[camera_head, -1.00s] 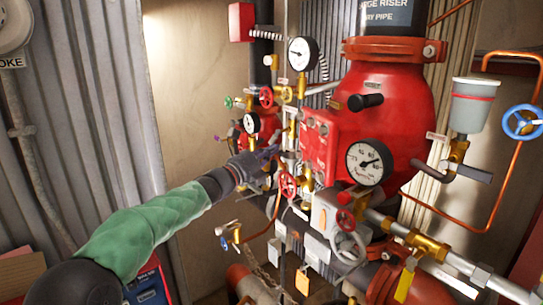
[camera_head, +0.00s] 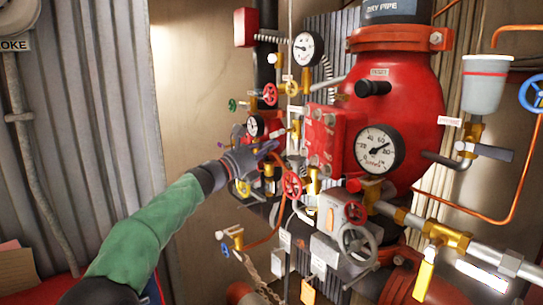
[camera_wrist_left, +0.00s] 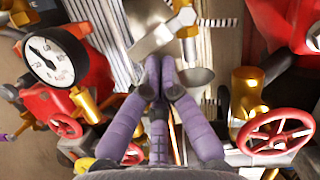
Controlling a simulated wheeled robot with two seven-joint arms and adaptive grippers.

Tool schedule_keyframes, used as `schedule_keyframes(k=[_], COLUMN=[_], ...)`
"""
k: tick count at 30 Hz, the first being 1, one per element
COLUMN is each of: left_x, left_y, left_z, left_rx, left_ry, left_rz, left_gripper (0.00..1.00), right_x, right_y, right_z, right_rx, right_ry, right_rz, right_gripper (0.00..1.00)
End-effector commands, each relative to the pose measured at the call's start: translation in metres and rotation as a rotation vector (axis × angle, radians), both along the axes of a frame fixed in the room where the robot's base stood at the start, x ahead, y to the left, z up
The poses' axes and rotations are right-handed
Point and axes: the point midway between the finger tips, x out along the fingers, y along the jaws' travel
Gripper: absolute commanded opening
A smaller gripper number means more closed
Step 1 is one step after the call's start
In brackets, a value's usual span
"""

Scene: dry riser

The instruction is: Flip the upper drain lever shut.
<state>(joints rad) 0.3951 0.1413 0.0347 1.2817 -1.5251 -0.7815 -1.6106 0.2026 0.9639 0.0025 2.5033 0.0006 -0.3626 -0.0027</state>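My left gripper (camera_head: 272,149) reaches from the left into the valve cluster, beside the small gauge. In the left wrist view its purple fingers (camera_wrist_left: 160,66) are drawn together at the tips, with nothing visible between them. A flat silver lever (camera_wrist_left: 150,40) on a brass valve (camera_wrist_left: 186,18) lies just beyond the tips; I cannot tell whether they touch. It seems to be the upper drain lever, but no label confirms this. In the head view a pale handle (camera_head: 295,128) shows above and right of the fingertips; the hand partly hides this area. My right gripper is not in view.
The small gauge (camera_wrist_left: 48,60) and a red handwheel (camera_wrist_left: 275,132) flank the fingers. The large red riser body (camera_head: 405,110) and big gauge (camera_head: 380,150) stand to the right. Pipes and several valves crowd below. Corrugated wall (camera_head: 95,120) is at left.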

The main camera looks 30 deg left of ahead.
Motion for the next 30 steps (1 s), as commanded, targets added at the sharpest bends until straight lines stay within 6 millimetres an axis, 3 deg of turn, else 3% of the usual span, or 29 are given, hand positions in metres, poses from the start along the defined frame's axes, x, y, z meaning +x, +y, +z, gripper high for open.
schedule_keyframes(k=[30], left_x=[0.004], left_y=[0.010], left_z=[0.011], left_rx=[0.251], left_ry=[-0.106], left_rz=[0.000], left_gripper=[0.00], right_x=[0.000], right_y=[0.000], right_z=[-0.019], right_rx=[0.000], right_ry=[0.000], right_rz=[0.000], right_gripper=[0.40])
